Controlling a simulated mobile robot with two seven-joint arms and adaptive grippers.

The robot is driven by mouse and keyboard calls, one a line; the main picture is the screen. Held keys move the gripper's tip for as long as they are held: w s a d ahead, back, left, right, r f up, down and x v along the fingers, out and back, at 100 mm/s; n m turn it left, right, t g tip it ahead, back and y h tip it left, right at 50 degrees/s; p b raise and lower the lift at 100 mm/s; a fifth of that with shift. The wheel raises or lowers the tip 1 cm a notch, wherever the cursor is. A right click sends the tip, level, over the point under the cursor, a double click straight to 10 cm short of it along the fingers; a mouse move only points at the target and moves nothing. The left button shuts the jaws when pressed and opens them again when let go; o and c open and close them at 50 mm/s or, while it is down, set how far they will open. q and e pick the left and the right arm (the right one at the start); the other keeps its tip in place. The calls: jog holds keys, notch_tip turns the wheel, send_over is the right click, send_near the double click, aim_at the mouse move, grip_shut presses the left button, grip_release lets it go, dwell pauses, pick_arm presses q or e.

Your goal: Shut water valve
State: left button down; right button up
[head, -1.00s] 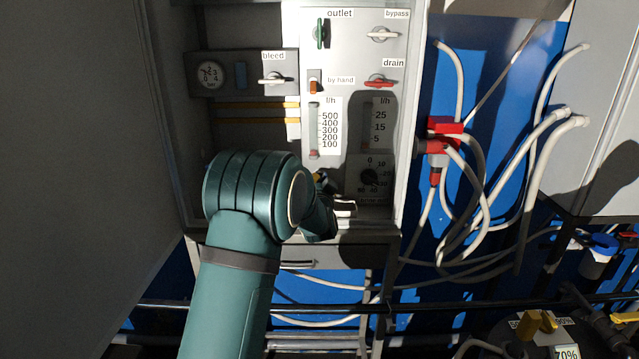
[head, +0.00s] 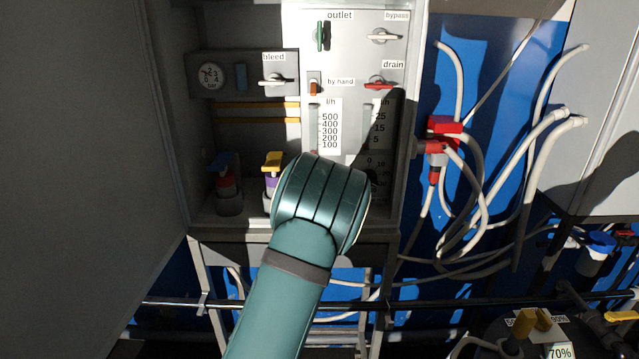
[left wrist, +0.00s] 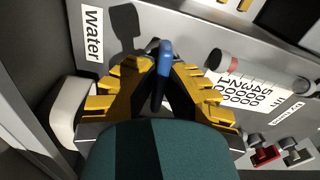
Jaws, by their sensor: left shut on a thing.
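The water valve's blue handle (left wrist: 165,60) shows in the left wrist view, near the "water" label (left wrist: 93,35) on the grey panel. My left gripper (left wrist: 162,72) has its yellow fingers on either side of the handle and is shut on it. The handle stands roughly upright in that picture; its lower part is hidden between the fingers. In the head view my left arm covers the lower part of the cabinet panel, hiding the gripper and the water valve. My right gripper is in neither view.
The panel also carries the outlet handle (head: 320,36), bypass handle (head: 384,36), bleed handle (head: 276,79), red drain handle (head: 380,83) and flow meters (head: 328,125). Yellow-topped (head: 272,163) and blue-topped (head: 226,163) fittings stand at lower left. White hoses (head: 470,190) hang to the right.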

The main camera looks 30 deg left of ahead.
pick_arm(q)
jog(key=shift+r+m, duration=0.15)
jog(key=shift+m, duration=0.45)
jog(key=c, duration=1.1)
grip_release()
jog(key=shift+o, duration=0.2)
jog(key=shift+s, duration=0.1)
jog(key=v, duration=1.1)
jog(key=shift+s+d, duration=0.2)
jog(key=shift+s, duration=0.15)
jog(key=shift+f, duration=0.2)
